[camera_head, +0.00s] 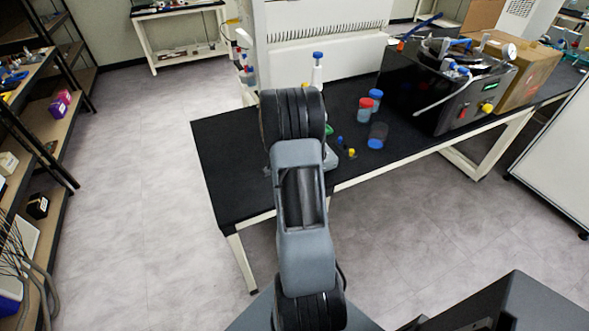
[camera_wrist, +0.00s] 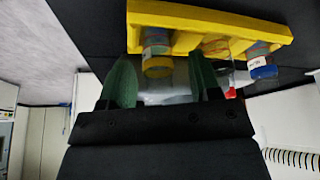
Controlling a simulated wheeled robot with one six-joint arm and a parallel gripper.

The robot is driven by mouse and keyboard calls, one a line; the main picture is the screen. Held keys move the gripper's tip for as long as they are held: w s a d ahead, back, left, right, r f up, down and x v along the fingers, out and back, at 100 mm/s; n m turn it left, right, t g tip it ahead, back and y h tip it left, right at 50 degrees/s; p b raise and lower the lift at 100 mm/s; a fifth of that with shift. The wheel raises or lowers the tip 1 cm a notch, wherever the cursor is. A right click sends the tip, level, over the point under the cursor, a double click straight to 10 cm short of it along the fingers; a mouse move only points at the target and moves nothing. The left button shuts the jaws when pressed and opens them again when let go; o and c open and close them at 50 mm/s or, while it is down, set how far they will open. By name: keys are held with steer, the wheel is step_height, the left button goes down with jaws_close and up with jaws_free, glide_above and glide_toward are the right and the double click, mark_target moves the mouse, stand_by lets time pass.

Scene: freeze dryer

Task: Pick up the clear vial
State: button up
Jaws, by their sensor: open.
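In the wrist view, which looks upside down, a yellow rack (camera_wrist: 205,22) holds several small vials. A clear-looking vial with a yellow cap (camera_wrist: 157,66) stands in it, between the tips of my gripper (camera_wrist: 160,70). The green fingers are apart, one on each side of this vial, with no clear contact. Another vial (camera_wrist: 217,48) with a yellowish top is to the right, beyond the right finger. A blue-capped vial (camera_wrist: 262,68) is farther right. In the head view, my arm hides my gripper and most of the rack; small blue and yellow caps (camera_head: 350,152) show beside it.
The black table (camera_head: 233,165) also bears a red-capped jar (camera_head: 365,110), blue-capped jars (camera_head: 377,136), and a black machine (camera_head: 440,90) with hoses at the right. A large white unit (camera_head: 325,50) stands behind. The table's left part is clear.

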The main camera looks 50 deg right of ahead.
steer(key=shift+c, duration=0.4)
jaws_close()
